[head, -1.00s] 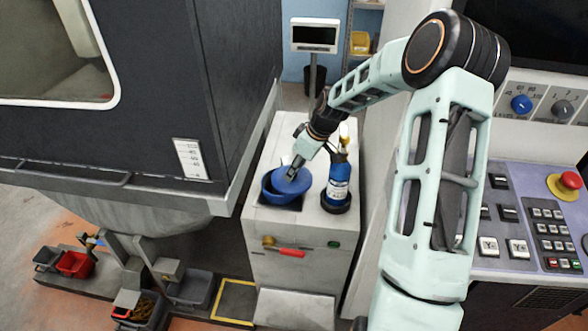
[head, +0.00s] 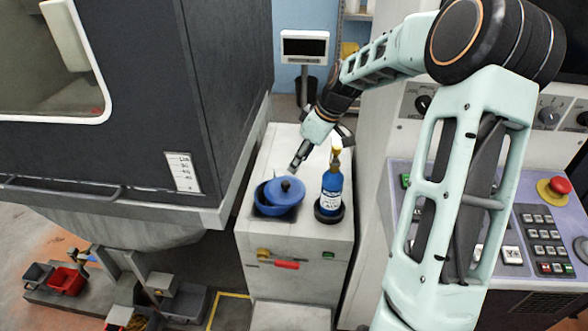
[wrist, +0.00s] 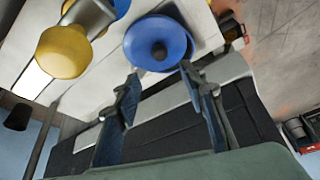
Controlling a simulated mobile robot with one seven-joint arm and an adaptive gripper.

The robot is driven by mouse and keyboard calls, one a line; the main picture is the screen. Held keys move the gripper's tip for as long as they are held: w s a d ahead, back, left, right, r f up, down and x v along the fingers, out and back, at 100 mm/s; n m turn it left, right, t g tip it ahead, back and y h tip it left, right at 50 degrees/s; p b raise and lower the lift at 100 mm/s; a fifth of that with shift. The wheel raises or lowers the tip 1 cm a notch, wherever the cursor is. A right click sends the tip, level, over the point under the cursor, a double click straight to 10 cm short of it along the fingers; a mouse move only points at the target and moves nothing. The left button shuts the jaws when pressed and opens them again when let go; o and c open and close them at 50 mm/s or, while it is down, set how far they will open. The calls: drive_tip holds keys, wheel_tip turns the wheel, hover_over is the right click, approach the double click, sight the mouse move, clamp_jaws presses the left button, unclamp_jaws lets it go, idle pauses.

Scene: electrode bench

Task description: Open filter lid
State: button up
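The blue filter lid (head: 284,195) has a round dark knob (head: 286,184) on top. It sits shifted to the right over the blue filter bowl (head: 261,198), whose left rim shows; I cannot tell how far the lid rests on it. In the wrist view the lid (wrist: 150,33) lies just beyond my fingertips, knob facing me. My gripper (head: 296,168) is behind and above the lid, apart from it. In the wrist view my gripper (wrist: 160,78) has its two fingers spread with nothing between them.
A blue bottle (head: 331,190) with a yellow top stands in a dark holder right of the lid, close to my gripper. The white cabinet (head: 262,238) has free top space behind the bowl. The dark machine (head: 230,100) walls the left side; a control panel (head: 510,210) is at right.

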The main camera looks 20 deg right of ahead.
drive_tip(key=shift+s+d+r, duration=0.15)
drive_tip(key=shift+r, duration=0.5)
drive_tip(key=shift+a, duration=0.2)
drive_tip(key=c, duration=0.5)
drive_tip(key=a+n, duration=0.1)
drive_tip(key=a+f+n+g+h+p, duration=0.1)
drive_tip(key=a+n, duration=0.1)
drive_tip(key=a+n+g+h, duration=0.1)
drive_tip(key=shift+w+a+f+p, duration=0.15)
drive_tip(key=shift+w+f+p, duration=0.15)
clamp_jaws()
drive_tip(key=n+h+p, duration=0.3)
drive_tip(key=n+h, duration=0.2)
drive_tip(key=n, duration=0.2)
hover_over(281, 193)
drive_tip(key=a, duration=0.2)
drive_tip(key=shift+g, duration=0.3)
drive_tip(key=f, duration=0.8)
drive_tip(key=shift+d+f, duration=0.2)
drive_tip(key=shift+f, duration=0.15)
